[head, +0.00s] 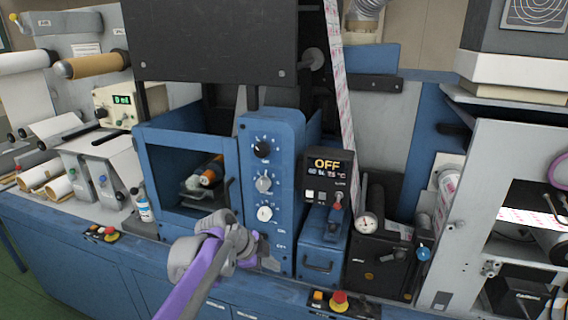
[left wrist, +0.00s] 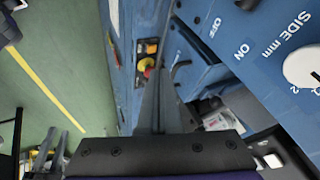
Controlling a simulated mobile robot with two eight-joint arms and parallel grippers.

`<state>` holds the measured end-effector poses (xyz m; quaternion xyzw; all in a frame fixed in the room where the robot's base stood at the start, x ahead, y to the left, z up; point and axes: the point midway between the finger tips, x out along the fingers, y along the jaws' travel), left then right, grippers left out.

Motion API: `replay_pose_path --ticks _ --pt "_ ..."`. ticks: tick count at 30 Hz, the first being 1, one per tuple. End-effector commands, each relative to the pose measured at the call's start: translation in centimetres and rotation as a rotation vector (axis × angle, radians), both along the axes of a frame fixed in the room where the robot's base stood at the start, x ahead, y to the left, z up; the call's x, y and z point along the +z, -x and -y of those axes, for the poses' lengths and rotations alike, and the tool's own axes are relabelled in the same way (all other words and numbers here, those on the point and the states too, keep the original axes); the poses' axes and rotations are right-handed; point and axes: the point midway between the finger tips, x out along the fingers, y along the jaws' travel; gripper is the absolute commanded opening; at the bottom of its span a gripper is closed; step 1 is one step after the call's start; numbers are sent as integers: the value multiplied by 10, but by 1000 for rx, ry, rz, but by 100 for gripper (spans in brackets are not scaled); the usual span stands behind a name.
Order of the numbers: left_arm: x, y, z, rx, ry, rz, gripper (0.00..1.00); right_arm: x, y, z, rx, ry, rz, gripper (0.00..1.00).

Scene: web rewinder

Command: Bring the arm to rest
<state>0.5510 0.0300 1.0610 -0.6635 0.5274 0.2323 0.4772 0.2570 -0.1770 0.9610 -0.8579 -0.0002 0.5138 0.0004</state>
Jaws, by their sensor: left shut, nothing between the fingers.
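My left arm (head: 205,268), grey and purple, reaches in from the bottom of the head view. Its left gripper (head: 270,262) is in front of the lower part of the blue knob panel (head: 283,140). In the left wrist view the two grey fingers of this gripper (left wrist: 158,85) lie together, shut, with nothing between them. I cannot tell from these views whether the fingertips touch the panel.
The blue machine front (head: 110,265) runs along below. A red emergency button (head: 339,297) is on its ledge, right of the gripper. A control box (head: 329,180) reads OFF. An open blue compartment (head: 190,210) is left of the knobs.

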Motion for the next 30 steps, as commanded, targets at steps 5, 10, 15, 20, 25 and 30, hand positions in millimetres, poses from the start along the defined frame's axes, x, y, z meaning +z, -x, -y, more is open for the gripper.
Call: replay_pose_path --ticks 5,10,15,20,25,30 --pt "-1 65 -35 315 18 -124 0 0 0 0 0 0 0 45" --pt "-18 142 -75 714 66 -233 0 0 0 0 0 0 0 45" --pt "-49 216 -110 1104 147 -294 0 0 0 0 0 0 0 45" --pt "-79 267 -133 1386 236 -311 0 0 0 0 0 0 0 45" --pt "-98 291 -145 1536 297 -314 0 0 0 0 0 0 0 45" --pt "-100 294 -146 1556 305 -314 0 0 0 0 0 0 0 45"
